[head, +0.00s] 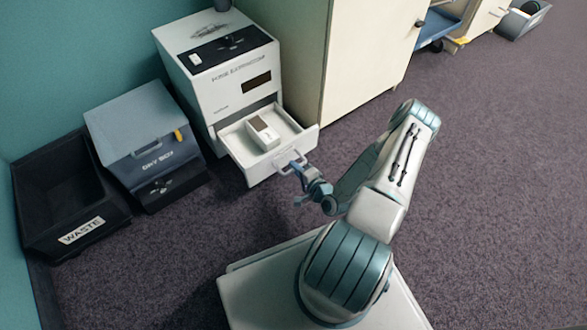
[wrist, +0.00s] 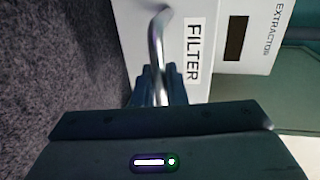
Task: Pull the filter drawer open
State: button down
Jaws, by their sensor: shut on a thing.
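The filter drawer (head: 240,153) of the white fume extractor (head: 215,65) stands pulled out, and its open top shows a white box-shaped filter (head: 262,132) with a brown top lying inside. My gripper (head: 300,172) is at the drawer's front and shut on its handle (head: 283,161). In the wrist view the bar of the handle (wrist: 155,40) runs down between my gripper's fingers (wrist: 155,88), and the drawer front (wrist: 200,20) carries the label FILTER. The fingertips are partly hidden by the handle and the gripper body.
Left of the extractor stand a grey dry box (head: 145,125) and a black waste bin (head: 65,195). A cream cabinet (head: 365,60) stands close on the right. A blue cart (head: 437,25) is farther back. The carpet (head: 500,180) on the right is clear.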

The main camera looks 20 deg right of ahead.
jog(key=shift+s, duration=0.1)
dwell(0.3)
jog(key=c, duration=1.6)
grip_release()
